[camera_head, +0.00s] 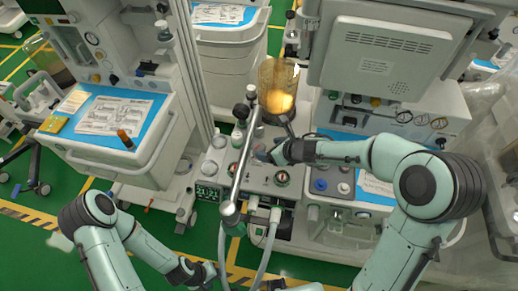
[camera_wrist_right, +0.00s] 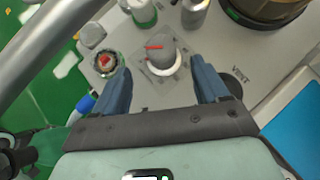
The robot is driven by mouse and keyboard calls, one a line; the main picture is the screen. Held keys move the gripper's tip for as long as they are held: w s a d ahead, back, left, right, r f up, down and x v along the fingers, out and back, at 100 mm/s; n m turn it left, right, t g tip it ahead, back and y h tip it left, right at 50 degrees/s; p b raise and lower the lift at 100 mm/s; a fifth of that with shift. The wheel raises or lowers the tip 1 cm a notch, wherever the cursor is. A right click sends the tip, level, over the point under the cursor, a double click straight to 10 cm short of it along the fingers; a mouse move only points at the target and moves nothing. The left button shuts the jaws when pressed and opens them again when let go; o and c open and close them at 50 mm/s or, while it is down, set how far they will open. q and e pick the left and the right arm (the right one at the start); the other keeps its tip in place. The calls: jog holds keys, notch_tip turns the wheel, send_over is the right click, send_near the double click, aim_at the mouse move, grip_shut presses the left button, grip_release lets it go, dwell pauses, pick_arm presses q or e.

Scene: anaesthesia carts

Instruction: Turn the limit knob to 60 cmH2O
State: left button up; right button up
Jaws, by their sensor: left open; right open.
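The limit knob (camera_wrist_right: 160,50) is a grey round knob with a red pointer line, on a pale panel in the right wrist view. The red line lies nearly level, toward the knob's left side. A scale is printed around it, too small to read. My right gripper (camera_wrist_right: 160,68) is open, one blue finger on each side just short of the knob, with no clear contact. In the head view my right gripper (camera_head: 266,154) is over the machine's panel and hides the knob or makes it hard to tell. My left gripper (camera_head: 207,275) is open, low and left, away from the panel.
A metal pole (camera_head: 243,150) crosses over the panel just left of my right gripper. A bellows canister (camera_head: 278,88) stands behind it. In the right wrist view a red-centred gauge (camera_wrist_right: 106,62) sits left of the knob. A monitor back (camera_head: 380,60) rises at upper right.

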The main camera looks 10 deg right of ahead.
aim_at(261, 148)
pick_arm(q)
jog(key=shift+s+f+b, duration=0.35)
jog(key=shift+s+f, duration=0.05)
jog(key=shift+f, duration=0.25)
jog(key=shift+s+f+b, duration=0.35)
jog(key=shift+f, duration=0.25)
pick_arm(e)
jog(key=x, duration=0.7)
jog(key=shift+w+a+f, duration=0.15)
jog(key=shift+w+f, duration=0.1)
jog(key=shift+w, duration=0.05)
